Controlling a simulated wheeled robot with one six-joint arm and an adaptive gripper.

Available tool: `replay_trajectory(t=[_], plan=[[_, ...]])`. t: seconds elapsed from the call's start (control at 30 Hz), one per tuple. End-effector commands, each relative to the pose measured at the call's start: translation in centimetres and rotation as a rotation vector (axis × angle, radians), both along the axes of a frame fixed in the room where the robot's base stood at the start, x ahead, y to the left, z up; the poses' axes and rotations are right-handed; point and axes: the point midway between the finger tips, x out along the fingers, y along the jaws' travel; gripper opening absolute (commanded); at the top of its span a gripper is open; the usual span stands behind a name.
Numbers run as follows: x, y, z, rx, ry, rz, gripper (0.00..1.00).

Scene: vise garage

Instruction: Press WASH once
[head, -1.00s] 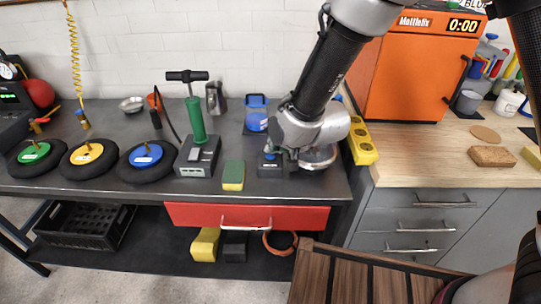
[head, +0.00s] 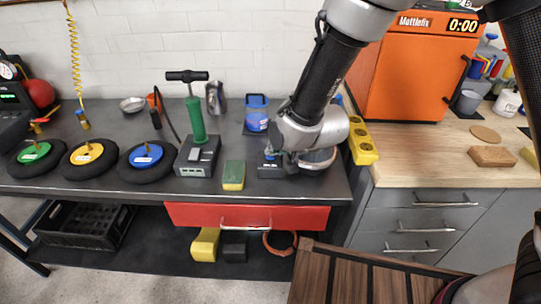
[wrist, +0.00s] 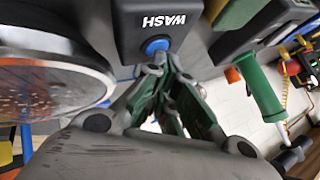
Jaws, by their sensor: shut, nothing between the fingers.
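The WASH box (wrist: 172,25) is a small dark block with white lettering and a round blue button (wrist: 155,46). In the head view the box (head: 271,170) stands near the front edge of the grey bench, right of the green-and-yellow sponge. My gripper (wrist: 160,68) is shut and empty, with its fingertips right at the blue button. I cannot tell whether they touch it or whether it is pushed in. In the head view my gripper (head: 276,154) is over the box and partly hides it.
A round metal-rimmed dish (wrist: 50,85) lies close beside my gripper. The sponge (head: 233,175) and a grey device with a green pump (head: 197,157) stand to the left. A yellow block with round sockets (head: 362,141) is to the right. A blue container (head: 257,113) stands behind.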

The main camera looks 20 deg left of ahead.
Motion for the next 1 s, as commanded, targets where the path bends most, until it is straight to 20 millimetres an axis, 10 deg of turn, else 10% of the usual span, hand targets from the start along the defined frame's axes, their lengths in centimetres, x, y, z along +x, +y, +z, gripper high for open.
replay_trajectory(t=[1.0], plan=[[0.0, 0.0, 4.2, 0.003, -0.001, -0.001, 0.0]])
